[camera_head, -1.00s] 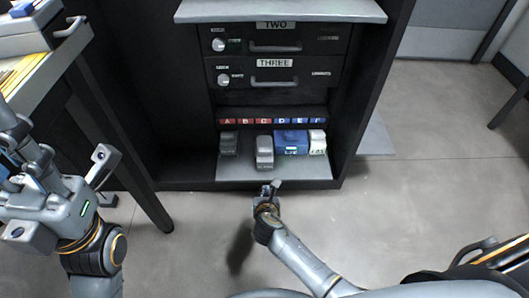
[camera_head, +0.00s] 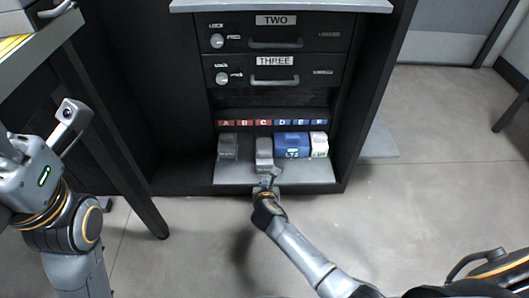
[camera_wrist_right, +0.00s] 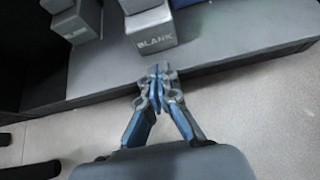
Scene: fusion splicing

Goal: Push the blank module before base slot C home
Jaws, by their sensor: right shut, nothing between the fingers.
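A grey blank module (camera_head: 264,151) sits on the bottom shelf below the red C label (camera_head: 263,123). It stands farther forward than the modules beside it. In the right wrist view the module (camera_wrist_right: 150,30) shows "BLANK" on its front face. My right gripper (camera_head: 269,181) is shut and empty, low in front of the module. In the wrist view its fingertips (camera_wrist_right: 157,75) are just below the module's front, with a small gap visible in the picture.
Another grey blank module (camera_head: 228,146) stands to the left. A blue module (camera_head: 291,145) and a white one (camera_head: 319,145) stand to the right. The shelf (camera_head: 232,175) has a bare front strip. Drawers (camera_head: 276,73) are above; a table leg is at left.

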